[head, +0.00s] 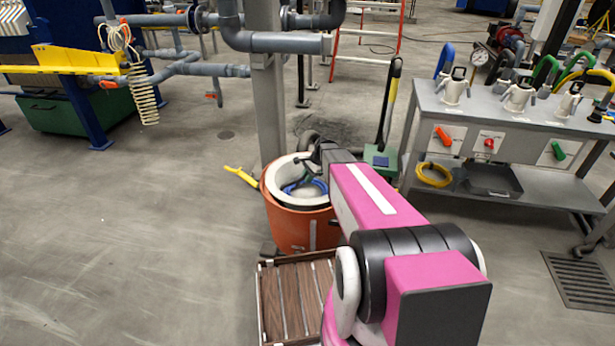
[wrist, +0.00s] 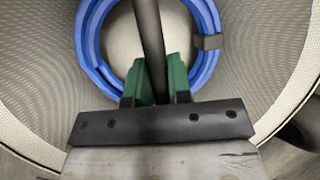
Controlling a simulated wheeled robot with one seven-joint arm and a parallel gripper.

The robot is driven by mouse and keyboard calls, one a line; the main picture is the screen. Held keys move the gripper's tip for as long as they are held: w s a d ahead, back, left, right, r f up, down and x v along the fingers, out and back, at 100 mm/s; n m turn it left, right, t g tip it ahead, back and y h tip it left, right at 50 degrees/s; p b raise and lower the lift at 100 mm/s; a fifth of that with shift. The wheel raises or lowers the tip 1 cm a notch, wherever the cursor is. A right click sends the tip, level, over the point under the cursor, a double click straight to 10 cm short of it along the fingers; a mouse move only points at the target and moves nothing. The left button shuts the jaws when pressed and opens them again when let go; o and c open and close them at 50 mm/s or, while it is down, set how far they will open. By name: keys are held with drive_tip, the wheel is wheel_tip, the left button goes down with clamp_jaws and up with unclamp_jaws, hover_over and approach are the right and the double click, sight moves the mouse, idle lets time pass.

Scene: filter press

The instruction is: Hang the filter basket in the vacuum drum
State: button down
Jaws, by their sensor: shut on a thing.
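The vacuum drum (head: 300,228) is an orange tub beside a grey post in the head view. The filter basket (head: 276,178) has a thick white rim and sits at the drum's mouth, its rim showing above the drum's edge on the left. Its mesh wall (wrist: 42,85) fills the wrist view. My gripper (wrist: 155,82) has green fingers shut on a dark bar, which looks like the basket's handle (wrist: 150,35), above the basket. A blue coil (wrist: 88,42) lies inside the basket. My arm hides the drum's right side, and I cannot tell whether the basket rests on the drum.
A grey post (head: 267,110) stands close behind the drum. A slatted wooden platform (head: 285,300) is in front. A yellow tool (head: 241,176) lies on the floor to the left. The left floor is clear.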

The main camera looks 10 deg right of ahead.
drive_tip(key=shift+f, duration=2)
drive_tip(key=c, duration=1)
unclamp_jaws()
drive_tip(key=shift+f, duration=0.1)
drive_tip(key=shift+o, duration=0.2)
drive_tip(key=v, duration=1.1)
drive_tip(key=s+a+r+n+h, duration=0.1)
drive_tip(key=s+n, duration=0.1)
drive_tip(key=s, duration=0.3)
drive_tip(key=s+a+r+n+h, duration=0.1)
drive_tip(key=s+n, duration=0.1)
drive_tip(key=s, duration=0.3)
drive_tip(key=s+a+r+n, duration=0.1)
drive_tip(key=s+a+n, duration=0.1)
drive_tip(key=s, duration=0.3)
drive_tip(key=shift+s+r+n+h, duration=0.15)
drive_tip(key=shift+n+h, duration=0.25)
drive_tip(key=s+a+r+n+h, duration=0.1)
drive_tip(key=s+r+n+h, duration=0.1)
drive_tip(key=s+n, duration=0.4)
drive_tip(key=s, duration=0.4)
drive_tip(key=shift+r, duration=0.4)
